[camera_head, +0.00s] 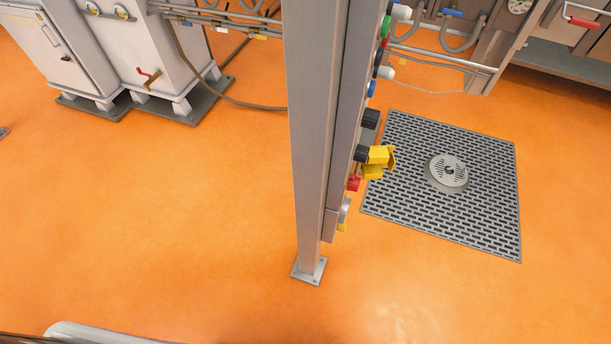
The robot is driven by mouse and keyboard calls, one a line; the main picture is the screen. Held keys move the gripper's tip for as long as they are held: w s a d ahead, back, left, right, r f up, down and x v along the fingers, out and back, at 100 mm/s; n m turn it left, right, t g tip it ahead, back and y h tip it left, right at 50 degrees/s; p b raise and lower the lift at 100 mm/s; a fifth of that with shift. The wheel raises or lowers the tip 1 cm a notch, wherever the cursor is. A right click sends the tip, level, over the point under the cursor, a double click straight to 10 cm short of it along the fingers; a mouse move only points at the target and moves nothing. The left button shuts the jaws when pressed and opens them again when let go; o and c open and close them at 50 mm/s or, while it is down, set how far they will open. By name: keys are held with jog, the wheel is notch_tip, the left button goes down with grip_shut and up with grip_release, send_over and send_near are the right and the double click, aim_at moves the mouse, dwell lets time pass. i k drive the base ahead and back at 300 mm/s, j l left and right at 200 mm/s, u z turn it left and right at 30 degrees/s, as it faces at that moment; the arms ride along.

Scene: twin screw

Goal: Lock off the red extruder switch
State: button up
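A grey post with a narrow control panel (339,150) stands in the middle of the view, its control side turned to the right and seen nearly edge-on. A red control (353,184) sits low on the panel, just below a yellow hinged-looking part (378,157) that sticks out to the right beside a black knob (361,153). A smaller red part (385,43) shows near the top. I cannot tell which red part is the extruder switch or read any labels. My gripper is not in view.
The post's foot plate (309,271) stands on an orange floor (180,230). A dark floor grate (400,190) with a round drain (447,172) lies to the right. White cabinets (160,60) stand at back left, and pipes (450,58) at back right. The floor around the post is clear.

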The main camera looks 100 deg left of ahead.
aim_at(354, 182)
jog(key=i+u, duration=0.1)
jog(key=u, duration=0.3)
jog(key=i+l+u, duration=0.1)
jog(key=u, duration=0.3)
jog(key=i+l+u, duration=0.1)
jog(key=u, duration=0.3)
jog(key=i+l+u, duration=0.1)
jog(key=u, duration=0.3)
jog(key=l+u, duration=0.25)
jog(key=u, duration=0.15)
jog(key=i+l+u, duration=0.1)
jog(key=l+u, duration=0.15)
jog(key=u, duration=0.15)
jog(key=l+u, duration=0.35)
jog(key=i+l+u, duration=0.1)
jog(key=l+u, duration=0.15)
jog(key=u, duration=0.15)
jog(key=l+u, duration=0.4)
jog(key=i+l+u, duration=0.45)
jog(key=l, duration=0.35)
jog(key=k+j+z, duration=0.1)
jog(key=j, duration=0.25)
jog(key=k+j+z, duration=0.1)
jog(key=j, duration=0.2)
jog(key=k+j+z, duration=0.1)
jog(key=j, duration=0.25)
jog(key=i+j, duration=0.1)
jog(key=j, duration=0.2)
jog(key=i+j, duration=0.1)
jog(key=j, duration=0.2)
